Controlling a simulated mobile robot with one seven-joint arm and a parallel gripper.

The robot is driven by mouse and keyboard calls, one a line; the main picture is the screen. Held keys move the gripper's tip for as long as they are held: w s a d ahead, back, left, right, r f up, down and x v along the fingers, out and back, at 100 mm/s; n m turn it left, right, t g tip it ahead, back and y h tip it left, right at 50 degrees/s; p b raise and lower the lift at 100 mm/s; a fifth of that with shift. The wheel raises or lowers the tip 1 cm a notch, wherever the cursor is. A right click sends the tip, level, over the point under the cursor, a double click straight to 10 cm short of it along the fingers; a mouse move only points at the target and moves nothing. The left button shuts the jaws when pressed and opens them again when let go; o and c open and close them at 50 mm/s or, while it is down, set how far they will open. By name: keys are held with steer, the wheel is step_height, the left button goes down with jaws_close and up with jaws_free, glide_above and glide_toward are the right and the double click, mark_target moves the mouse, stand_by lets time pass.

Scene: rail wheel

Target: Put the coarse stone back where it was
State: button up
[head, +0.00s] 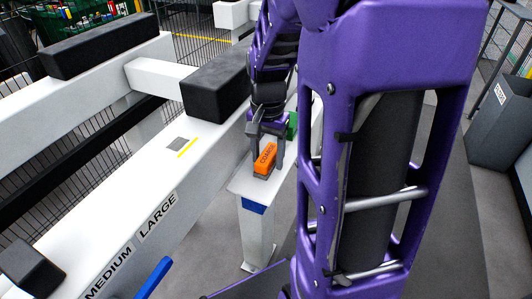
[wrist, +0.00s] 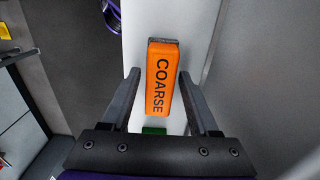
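The coarse stone is an orange block (head: 265,158) with a grey underside, labelled COARSE. It rests on a narrow white shelf (head: 243,184) in the head view. The stone also shows in the middle of the wrist view (wrist: 162,85), on the white surface (wrist: 137,35). My gripper (head: 267,150) is over the stone, pointing down. In the wrist view my gripper's fingers (wrist: 159,74) are open, one on each side of the stone, with a small gap on both sides.
A green block (head: 292,125) stands behind the stone, partly hidden by my arm. A white beam labelled MEDIUM and LARGE (head: 125,215) runs along the left, with a grey patch (head: 178,143) and black blocks (head: 215,83). A grey bin (head: 502,125) stands far right.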

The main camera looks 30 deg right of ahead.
mark_target(268, 154)
steer(key=shift+o, duration=0.4)
step_height(268, 154, up, 12)
steer(key=p, duration=0.2)
steer(key=shift+r+p, duration=0.2)
steer(key=shift+p, duration=0.1)
